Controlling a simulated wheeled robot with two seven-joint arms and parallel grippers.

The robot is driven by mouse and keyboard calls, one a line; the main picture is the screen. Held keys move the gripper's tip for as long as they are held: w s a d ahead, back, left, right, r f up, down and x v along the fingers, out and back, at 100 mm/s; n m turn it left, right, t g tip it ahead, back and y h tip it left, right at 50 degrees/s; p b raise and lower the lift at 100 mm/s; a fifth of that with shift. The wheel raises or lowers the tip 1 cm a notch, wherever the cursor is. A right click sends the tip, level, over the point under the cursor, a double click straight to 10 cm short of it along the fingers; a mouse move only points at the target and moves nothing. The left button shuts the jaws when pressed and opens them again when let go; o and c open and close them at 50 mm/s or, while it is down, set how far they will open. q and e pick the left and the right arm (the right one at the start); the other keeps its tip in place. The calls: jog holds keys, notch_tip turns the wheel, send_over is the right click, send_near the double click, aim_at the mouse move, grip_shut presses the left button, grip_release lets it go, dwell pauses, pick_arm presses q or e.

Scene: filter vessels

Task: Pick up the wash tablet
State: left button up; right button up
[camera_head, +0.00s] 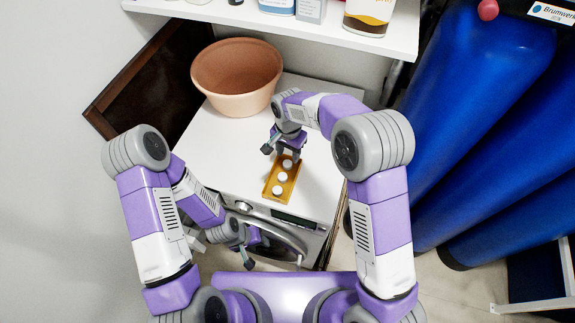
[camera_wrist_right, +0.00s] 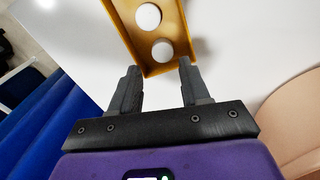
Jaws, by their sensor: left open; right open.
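Three round white wash tablets lie in a row in a yellow tray (camera_head: 271,180) on the white top of the washing machine. The far tablet (camera_head: 287,164) is closest to my right gripper (camera_head: 283,154), with the middle tablet (camera_head: 282,176) and near tablet (camera_head: 277,189) in front of it. In the right wrist view, my right gripper (camera_wrist_right: 159,66) is open and empty, with one tablet (camera_wrist_right: 162,50) just beyond and between its fingertips, and another tablet (camera_wrist_right: 148,16) farther along the tray (camera_wrist_right: 180,30). My left gripper (camera_head: 247,253) is open, low by the machine's front, away from the tray.
A terracotta-coloured basin (camera_head: 237,80) stands at the back left of the white top (camera_head: 222,150). A shelf (camera_head: 300,32) with bottles hangs above the back. Large blue vessels (camera_head: 480,110) stand at the right. The washing machine door (camera_head: 275,240) is below the front edge.

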aim_at(288, 165)
jog(key=f, duration=0.5)
jog(key=shift+w+f+b, duration=0.3)
jog(key=c, duration=0.8)
jog(key=shift+r, duration=0.1)
